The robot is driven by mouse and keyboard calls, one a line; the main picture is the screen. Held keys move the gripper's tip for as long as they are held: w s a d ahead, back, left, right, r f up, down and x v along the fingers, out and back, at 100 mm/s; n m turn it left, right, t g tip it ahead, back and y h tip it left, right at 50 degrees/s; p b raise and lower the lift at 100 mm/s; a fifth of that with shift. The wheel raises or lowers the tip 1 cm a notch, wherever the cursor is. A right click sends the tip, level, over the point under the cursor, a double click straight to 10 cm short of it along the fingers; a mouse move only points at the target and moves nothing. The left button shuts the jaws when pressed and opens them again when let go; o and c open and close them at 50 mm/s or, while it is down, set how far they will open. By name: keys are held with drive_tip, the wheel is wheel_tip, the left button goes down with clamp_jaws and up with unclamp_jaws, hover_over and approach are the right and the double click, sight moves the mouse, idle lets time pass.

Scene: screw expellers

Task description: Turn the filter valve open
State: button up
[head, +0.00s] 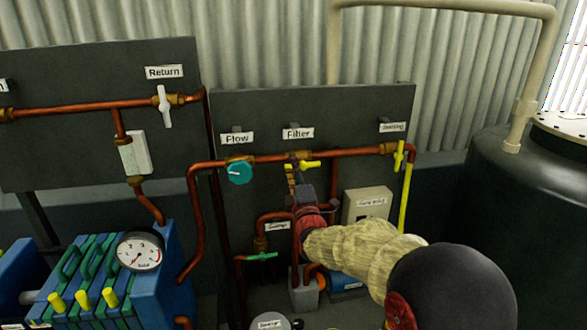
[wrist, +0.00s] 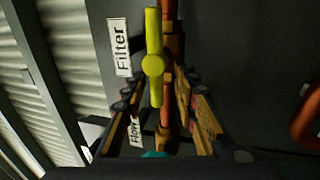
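The filter valve has a yellow bar handle (head: 310,164) on the copper pipe below the "Filter" label (head: 298,133). In the wrist view the yellow handle (wrist: 154,62) lies roughly along the pipe, with a round hub at its middle. My gripper (head: 292,176) is in front of the valve and covers part of the handle in the head view. In the wrist view my gripper (wrist: 162,86) is open, its two fingers apart on either side of the pipe line. The handle's near end shows between the fingers; I cannot tell whether either finger touches it.
A teal flow knob (head: 239,172) sits just left on the same pipe. A yellow settling valve handle (head: 398,156) is to the right. A green handle (head: 262,257) and a beige box (head: 367,205) are below. A dark tank (head: 520,220) stands at right.

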drive_tip(key=shift+r, duration=0.1)
drive_tip(key=shift+s, duration=0.3)
drive_tip(key=v, duration=1.1)
drive_tip(key=shift+s+d, duration=0.15)
